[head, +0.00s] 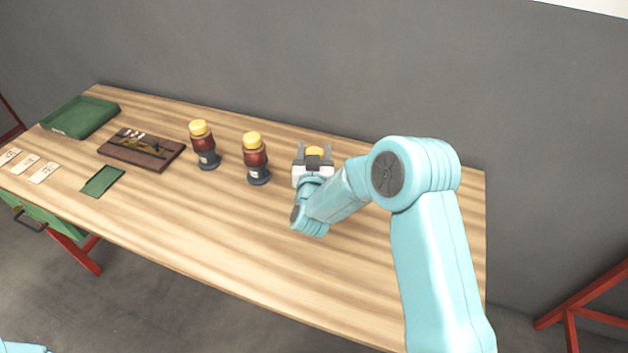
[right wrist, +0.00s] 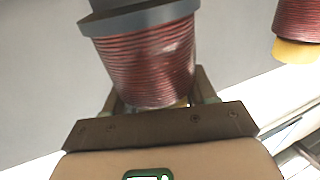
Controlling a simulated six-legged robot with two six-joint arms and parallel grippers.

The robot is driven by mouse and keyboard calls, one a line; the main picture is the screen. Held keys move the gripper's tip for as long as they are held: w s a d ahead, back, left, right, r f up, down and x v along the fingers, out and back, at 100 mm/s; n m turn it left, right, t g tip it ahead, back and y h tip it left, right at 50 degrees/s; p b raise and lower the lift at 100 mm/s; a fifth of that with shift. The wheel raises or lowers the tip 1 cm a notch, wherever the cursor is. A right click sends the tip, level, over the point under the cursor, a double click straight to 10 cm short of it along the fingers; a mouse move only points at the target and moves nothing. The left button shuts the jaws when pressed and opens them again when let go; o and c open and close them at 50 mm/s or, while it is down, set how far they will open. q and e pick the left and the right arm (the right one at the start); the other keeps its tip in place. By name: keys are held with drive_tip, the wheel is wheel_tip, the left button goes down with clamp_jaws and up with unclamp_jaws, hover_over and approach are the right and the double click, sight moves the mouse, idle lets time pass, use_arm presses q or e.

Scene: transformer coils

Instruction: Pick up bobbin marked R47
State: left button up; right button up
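Two bobbins stand upright on the bench, a left one (head: 203,146) and a middle one (head: 255,159). Each has a yellow top, dark red winding and a dark grey base with a small pale label too small to read. My right gripper (head: 314,152) is at a third bobbin, whose yellow top (head: 315,151) shows between the fingers; the gripper hides the rest. In the right wrist view this bobbin's red winding (right wrist: 150,58) and grey flange appear between the open fingers (right wrist: 158,92). No R47 marking is readable. My left gripper is out of view.
A second bobbin (right wrist: 298,20) shows at the wrist view's upper right. On the bench (head: 240,235) are a green tray (head: 95,112), a dark brown board (head: 125,158) with small items, a green mat (head: 103,181) and pale cards (head: 43,173). The front middle is clear. A grey wall stands behind.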

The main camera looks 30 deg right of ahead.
clamp_jaws()
drive_tip(key=shift+r, duration=0.1)
